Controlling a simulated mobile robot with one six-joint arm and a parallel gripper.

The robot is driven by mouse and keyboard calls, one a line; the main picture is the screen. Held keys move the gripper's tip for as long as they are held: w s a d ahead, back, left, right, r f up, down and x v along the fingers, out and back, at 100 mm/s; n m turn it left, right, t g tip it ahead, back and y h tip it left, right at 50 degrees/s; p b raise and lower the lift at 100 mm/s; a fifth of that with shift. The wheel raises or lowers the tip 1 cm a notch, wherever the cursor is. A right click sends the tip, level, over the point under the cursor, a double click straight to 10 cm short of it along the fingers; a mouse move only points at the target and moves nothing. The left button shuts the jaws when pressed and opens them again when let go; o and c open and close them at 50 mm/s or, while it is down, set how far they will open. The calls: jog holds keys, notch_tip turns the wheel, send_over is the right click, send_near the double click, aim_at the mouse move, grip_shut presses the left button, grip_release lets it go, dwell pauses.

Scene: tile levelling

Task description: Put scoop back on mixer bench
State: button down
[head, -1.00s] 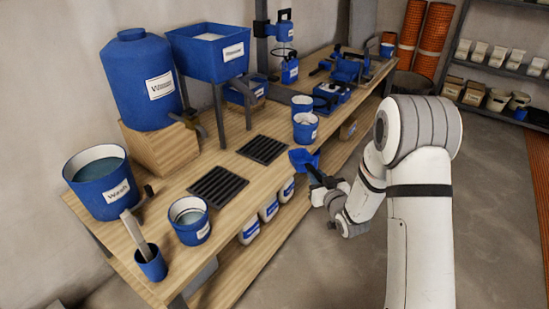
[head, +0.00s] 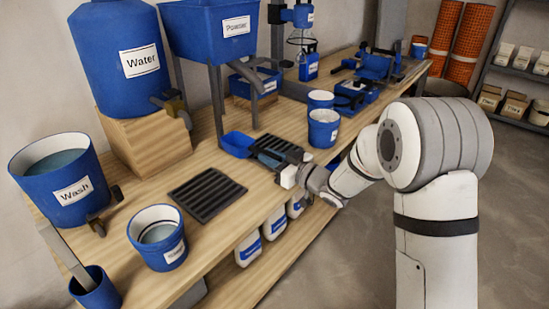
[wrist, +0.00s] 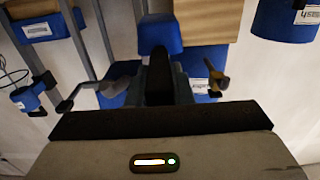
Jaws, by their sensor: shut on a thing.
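The blue scoop (head: 237,144) is at the end of my gripper (head: 267,154) in the head view, over the mixer bench (head: 215,232). My gripper is shut on the scoop's handle, which the fingers largely hide. The scoop's blue pan points left, toward the foot of the powder hopper's stand. I cannot tell whether it touches the bench top. In the wrist view the scoop (wrist: 160,34) shows just beyond the dark fingers of my gripper (wrist: 158,80).
A black slatted grate (head: 208,193) lies left of the gripper; another lies partly hidden beneath it. White-and-blue buckets (head: 323,128) stand to the right. The powder hopper (head: 215,30), water tank (head: 118,60) and wash bucket (head: 62,180) stand behind and left.

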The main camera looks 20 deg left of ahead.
jog(key=b, duration=0.4)
send_over(272, 188)
jog(key=shift+w+a+f, duration=0.1)
jog(key=shift+f, duration=2.9)
jog(key=shift+f+b, duration=0.3)
jog(key=shift+f, duration=0.35)
jog(key=c, duration=1.2)
grip_release()
